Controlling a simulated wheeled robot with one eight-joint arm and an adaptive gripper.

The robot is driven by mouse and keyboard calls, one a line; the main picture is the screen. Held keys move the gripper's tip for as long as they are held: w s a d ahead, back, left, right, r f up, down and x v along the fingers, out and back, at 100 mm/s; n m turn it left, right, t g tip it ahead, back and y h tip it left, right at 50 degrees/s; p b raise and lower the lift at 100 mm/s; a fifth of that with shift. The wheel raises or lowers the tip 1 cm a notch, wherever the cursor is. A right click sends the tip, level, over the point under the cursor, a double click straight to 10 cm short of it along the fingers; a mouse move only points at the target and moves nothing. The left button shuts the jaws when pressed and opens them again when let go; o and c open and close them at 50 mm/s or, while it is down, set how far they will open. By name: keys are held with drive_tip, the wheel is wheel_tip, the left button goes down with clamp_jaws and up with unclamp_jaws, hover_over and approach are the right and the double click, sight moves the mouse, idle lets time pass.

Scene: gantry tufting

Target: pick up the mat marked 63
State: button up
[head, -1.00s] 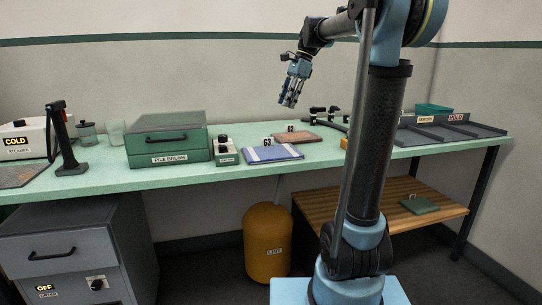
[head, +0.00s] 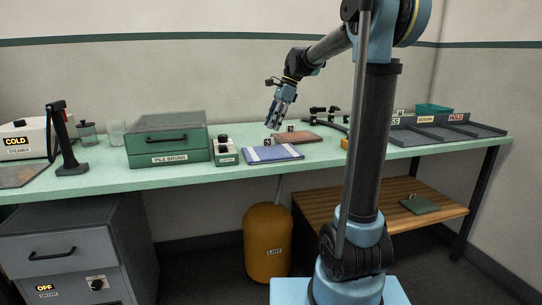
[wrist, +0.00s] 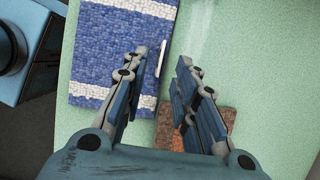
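A blue mat with pale stripes (head: 280,154) lies flat near the bench's front edge. A small upright tag (head: 267,142) on it seems to read 63. A reddish-brown mat (head: 303,138) lies behind it, with its own tag (head: 291,129), which seems to read 62. My gripper (head: 272,126) hangs above the bench, up and behind the blue mat. In the wrist view my gripper (wrist: 160,57) is open and empty, its fingers apart. The blue mat (wrist: 100,60) is at upper left there, with the tag edge-on at its side. The brown mat (wrist: 215,130) is partly hidden behind the fingers.
A small green box with black knobs (head: 226,150) stands just left of the blue mat, with the green PILE drawer unit (head: 168,138) beyond. Black fixtures (head: 335,115) and a grey divided tray (head: 445,131) are to the right. A dark green mat (head: 420,205) lies on the lower wooden shelf.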

sight(272, 149)
drive_tip(key=shift+w+x, duration=0.2)
drive_tip(key=shift+x, duration=2.85)
drive_tip(key=shift+d+f, duration=0.1)
drive_tip(key=shift+d, duration=0.1)
drive_tip(key=shift+c, duration=0.3)
clamp_jaws()
